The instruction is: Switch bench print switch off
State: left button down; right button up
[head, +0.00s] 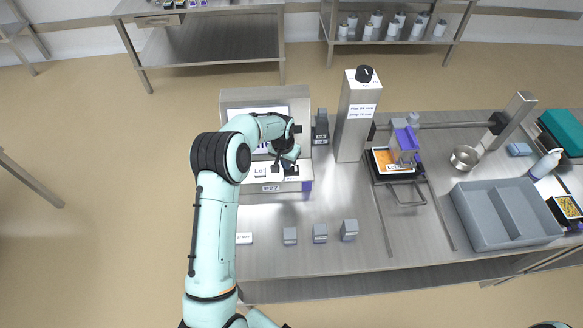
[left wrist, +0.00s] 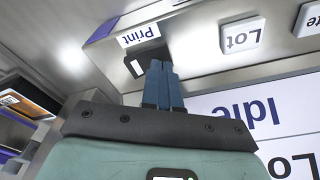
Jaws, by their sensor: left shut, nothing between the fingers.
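The print switch (left wrist: 143,66) shows in the left wrist view as a dark block with a white mark, below a white label reading "Print" (left wrist: 138,36). It sits on the metal face of the bench unit (head: 239,187). My left gripper (left wrist: 161,70) is shut and empty. Its blue fingertips are at the switch and cover part of its right side. I cannot tell whether they touch it. In the head view the left gripper (head: 284,168) is over the right part of the unit's front ledge and hides the switch. The right gripper is not in view.
A white "Lot" key (left wrist: 241,36) is right of the switch, and a screen reading "Idle" (left wrist: 250,112) lies below it in the wrist view. A tall metal post (head: 352,125) stands right of the unit. Small grey blocks (head: 320,233) stand on the bench in front.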

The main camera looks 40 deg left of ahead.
pick_arm(q)
notch_tip(320, 180, up, 6)
jog(key=p, duration=0.1)
jog(key=shift+p, duration=0.35)
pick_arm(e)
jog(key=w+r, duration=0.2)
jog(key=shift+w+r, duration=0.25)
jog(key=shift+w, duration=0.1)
